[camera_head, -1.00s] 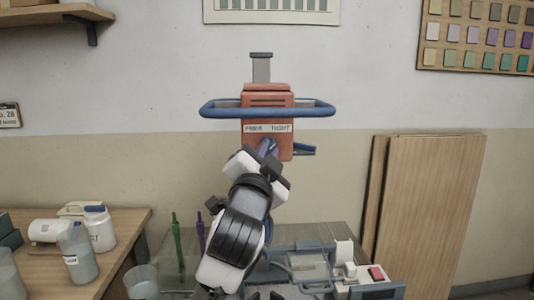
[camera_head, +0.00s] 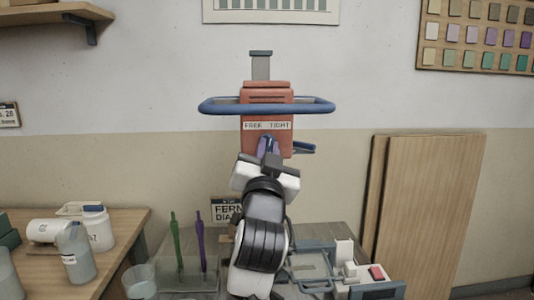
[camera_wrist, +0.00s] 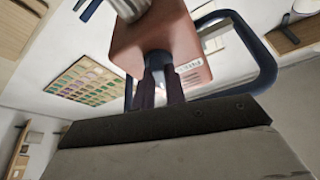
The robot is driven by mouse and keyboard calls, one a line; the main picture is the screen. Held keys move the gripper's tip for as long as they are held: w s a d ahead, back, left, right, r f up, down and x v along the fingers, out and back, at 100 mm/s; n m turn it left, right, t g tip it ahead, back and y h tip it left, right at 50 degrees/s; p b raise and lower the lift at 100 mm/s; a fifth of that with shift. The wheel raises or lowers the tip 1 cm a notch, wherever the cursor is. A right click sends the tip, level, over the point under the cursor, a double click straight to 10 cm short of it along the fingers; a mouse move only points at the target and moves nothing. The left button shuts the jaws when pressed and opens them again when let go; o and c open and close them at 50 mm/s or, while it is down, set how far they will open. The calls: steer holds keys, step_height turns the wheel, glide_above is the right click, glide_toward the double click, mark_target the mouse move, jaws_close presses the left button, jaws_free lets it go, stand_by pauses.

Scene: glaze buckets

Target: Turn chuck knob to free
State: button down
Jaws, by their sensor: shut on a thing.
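The orange-red mixer head (camera_head: 267,92) stands on a grey column, with a blue ring handle (camera_head: 213,107) around it. A white label (camera_head: 267,126) on its front reads FREE on the left and TIGHT on the right. The chuck knob (camera_wrist: 158,61) is below the label, mostly hidden by my fingers. My gripper (camera_head: 268,148) reaches up to it from below and is shut on it. In the wrist view, the two dark fingers of my gripper (camera_wrist: 159,82) lie on either side of the knob. Which way the knob points is hard to tell.
A blue lever (camera_head: 303,148) sticks out right of the head. Green (camera_head: 175,240) and purple (camera_head: 201,242) sticks stand left of my arm. A machine with a red switch (camera_head: 377,272) is at the lower right. Jars (camera_head: 77,252) crowd the left table.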

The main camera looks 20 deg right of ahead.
steer(key=n+y, duration=0.1)
steer(key=n, duration=0.2)
steer(key=n+t+y, duration=0.1)
steer(key=n+y, duration=0.1)
steer(key=n, duration=0.1)
steer(key=n+y, duration=0.1)
steer(key=n, duration=0.2)
steer(key=shift+s+d+f+n+t+y, duration=0.1)
steer(key=shift+d+n+t+y, duration=0.2)
steer(key=shift+t+y, duration=0.1)
steer(key=n+y, duration=0.2)
steer(key=n, duration=0.2)
steer(key=n+y+b, duration=0.1)
steer(key=n+y, duration=0.1)
steer(key=n, duration=0.2)
steer(key=shift+n+g, duration=0.3)
steer(key=shift+g, duration=0.1)
steer(key=shift+r, duration=0.2)
steer(key=c, duration=1.4)
jaws_free()
steer(key=shift+c, duration=0.2)
steer(key=shift+y, duration=0.3)
steer(key=shift+b, duration=0.3)
steer(key=b+v, duration=0.3)
steer(key=v, duration=1.1)
